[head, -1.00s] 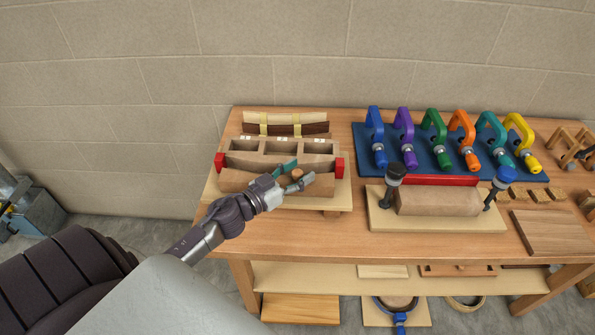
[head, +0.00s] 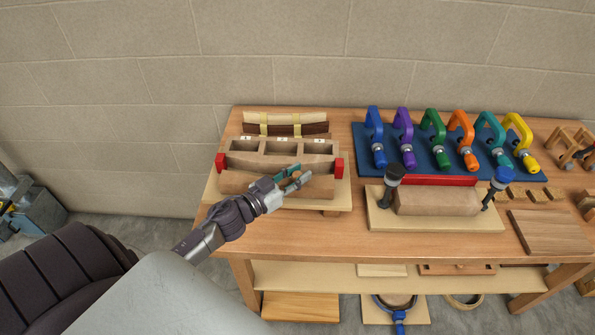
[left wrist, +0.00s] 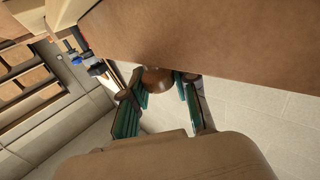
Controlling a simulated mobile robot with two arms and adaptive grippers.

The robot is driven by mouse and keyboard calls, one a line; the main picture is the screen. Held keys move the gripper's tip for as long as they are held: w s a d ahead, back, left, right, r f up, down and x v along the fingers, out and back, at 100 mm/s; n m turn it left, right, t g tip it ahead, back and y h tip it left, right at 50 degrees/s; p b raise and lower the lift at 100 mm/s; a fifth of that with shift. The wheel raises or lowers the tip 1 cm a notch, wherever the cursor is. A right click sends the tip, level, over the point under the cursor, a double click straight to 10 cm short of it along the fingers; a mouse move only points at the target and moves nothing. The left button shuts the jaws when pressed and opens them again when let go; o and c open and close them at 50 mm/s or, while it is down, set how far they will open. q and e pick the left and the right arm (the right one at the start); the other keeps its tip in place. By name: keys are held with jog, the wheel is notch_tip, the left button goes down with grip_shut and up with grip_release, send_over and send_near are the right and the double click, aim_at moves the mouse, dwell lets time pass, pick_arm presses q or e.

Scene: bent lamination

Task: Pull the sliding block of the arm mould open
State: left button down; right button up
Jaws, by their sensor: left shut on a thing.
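The arm mould sits on a pale base board (head: 222,196) at the left of the workbench. It has red end blocks (head: 339,168) and a curved wooden back part. Its sliding block (head: 238,184) is the wooden piece along the front. My left gripper (head: 294,180) is in front of its right half, with teal fingers shut on a round wooden knob. The left wrist view shows the knob (left wrist: 158,80) between the teal fingers, against a large brown wooden face. The gripper partly hides the sliding block. My right gripper is not in view.
Behind the mould stand a compartment tray (head: 283,147) and tied wood strips (head: 285,124). To the right are a second mould (head: 437,201) with two dark-stemmed clamps and a blue rack (head: 408,165) of coloured clamps. The space in front of the bench is open.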

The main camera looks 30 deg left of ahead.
pick_arm(q)
jog(key=c, duration=0.8)
grip_release()
jog(key=shift+c, duration=0.2)
jog(key=v, duration=1.2)
jog(key=shift+a, duration=0.1)
